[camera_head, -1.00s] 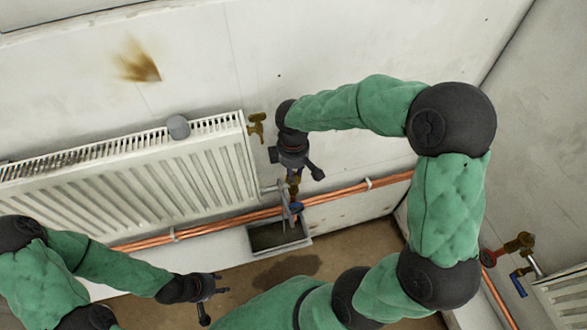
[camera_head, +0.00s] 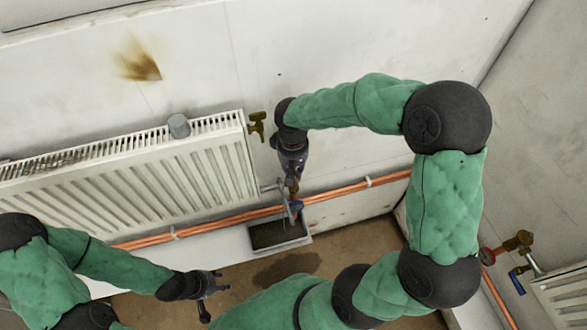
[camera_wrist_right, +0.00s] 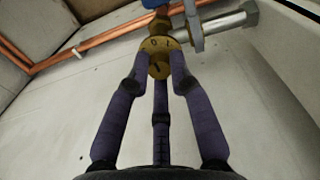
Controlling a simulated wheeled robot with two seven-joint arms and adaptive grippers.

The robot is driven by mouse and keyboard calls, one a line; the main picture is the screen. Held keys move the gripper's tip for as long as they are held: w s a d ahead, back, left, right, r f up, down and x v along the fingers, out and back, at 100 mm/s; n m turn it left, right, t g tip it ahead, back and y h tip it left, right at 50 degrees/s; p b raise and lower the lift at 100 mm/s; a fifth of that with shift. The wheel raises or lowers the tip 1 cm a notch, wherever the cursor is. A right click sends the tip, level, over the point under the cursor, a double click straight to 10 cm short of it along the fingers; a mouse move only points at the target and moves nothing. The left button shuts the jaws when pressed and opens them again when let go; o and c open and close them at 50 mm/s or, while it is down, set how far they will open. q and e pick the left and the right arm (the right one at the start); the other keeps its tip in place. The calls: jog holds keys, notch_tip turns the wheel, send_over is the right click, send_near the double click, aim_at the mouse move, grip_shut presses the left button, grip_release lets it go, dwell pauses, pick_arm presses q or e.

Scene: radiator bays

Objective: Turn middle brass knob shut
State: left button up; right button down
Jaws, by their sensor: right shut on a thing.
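The middle brass knob (camera_wrist_right: 159,64) is at the top of the right wrist view, with dark marks on its collar and face. In the head view it shows small at the lower right corner of the radiator (camera_head: 292,186), partly hidden by my gripper. My right gripper (camera_wrist_right: 159,78) is shut on it, with fingers on the left and right sides and a third behind. In the head view my right gripper (camera_head: 292,176) points down at the knob. My left gripper (camera_head: 212,291) is open and empty at the lower left, well away from it.
A white radiator (camera_head: 130,175) hangs on the wall, with another brass valve (camera_head: 257,124) at its upper right. Copper pipes (camera_head: 340,190) run below.

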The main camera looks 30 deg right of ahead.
jog(key=shift+m, duration=0.4)
jog(key=c, duration=1.1)
grip_release()
jog(key=shift+w+r, duration=0.1)
jog(key=shift+r, duration=0.05)
notch_tip(320, 180, up, 12)
jog(key=shift+a, duration=0.1)
